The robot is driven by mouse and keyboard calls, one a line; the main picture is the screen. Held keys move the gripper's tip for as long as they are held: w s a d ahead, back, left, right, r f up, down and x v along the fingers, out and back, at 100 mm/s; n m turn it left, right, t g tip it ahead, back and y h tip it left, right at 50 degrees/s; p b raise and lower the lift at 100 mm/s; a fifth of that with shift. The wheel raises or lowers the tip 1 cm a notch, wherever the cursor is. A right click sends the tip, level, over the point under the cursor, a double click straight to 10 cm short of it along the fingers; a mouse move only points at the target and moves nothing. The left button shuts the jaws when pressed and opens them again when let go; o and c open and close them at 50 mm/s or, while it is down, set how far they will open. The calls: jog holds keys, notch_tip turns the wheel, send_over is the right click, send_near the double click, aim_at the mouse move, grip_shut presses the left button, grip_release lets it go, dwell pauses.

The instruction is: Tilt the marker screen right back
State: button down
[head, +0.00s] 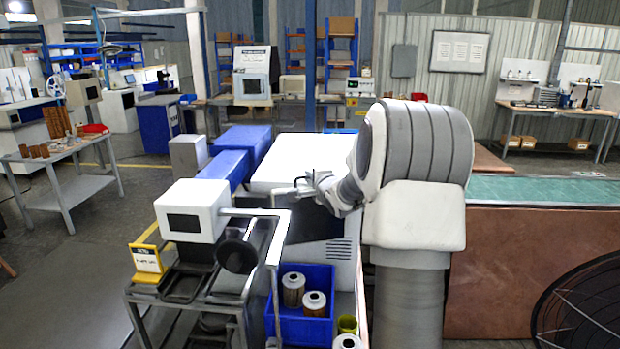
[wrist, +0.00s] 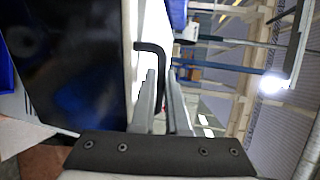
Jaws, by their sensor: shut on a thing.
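The dark, glossy panel that I take for the marker screen (wrist: 70,60) fills the left of the wrist view, with a bright white edge beside it. A black bent handle (wrist: 151,47) stands next to that edge. Its straight part runs down between the two grey fingers of my gripper (wrist: 163,95), which are shut on it. In the head view, my gripper (head: 304,184) is at the front of a large white machine (head: 300,158), above its dark front. My arm hides the machine's right side there, and the screen's exact tilt is hard to tell.
A smaller white box with a dark window (head: 190,211) stands on a metal frame at the front left, beside a bent white rail (head: 275,240). A blue crate (head: 305,328) with filter cartridges stands below. A copper-coloured bench (head: 530,260) is at right.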

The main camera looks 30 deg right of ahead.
jog(key=shift+w+d+r+p, duration=0.1)
jog(key=shift+w+p, duration=0.25)
jog(key=shift+p, duration=0.05)
jog(key=shift+f+p+x, duration=0.2)
jog(key=shift+p+x, duration=0.05)
jog(key=shift+x, duration=1.05)
jog(key=shift+f+p+x, duration=0.2)
jog(key=shift+x, duration=1.05)
jog(key=shift+s+d, duration=0.15)
jog(key=shift+d, duration=0.05)
jog(key=c, duration=1.2)
grip_release()
jog(key=shift+s, duration=0.1)
jog(key=b+v, duration=0.1)
jog(key=v, duration=1.6)
jog(key=shift+a+r, duration=0.15)
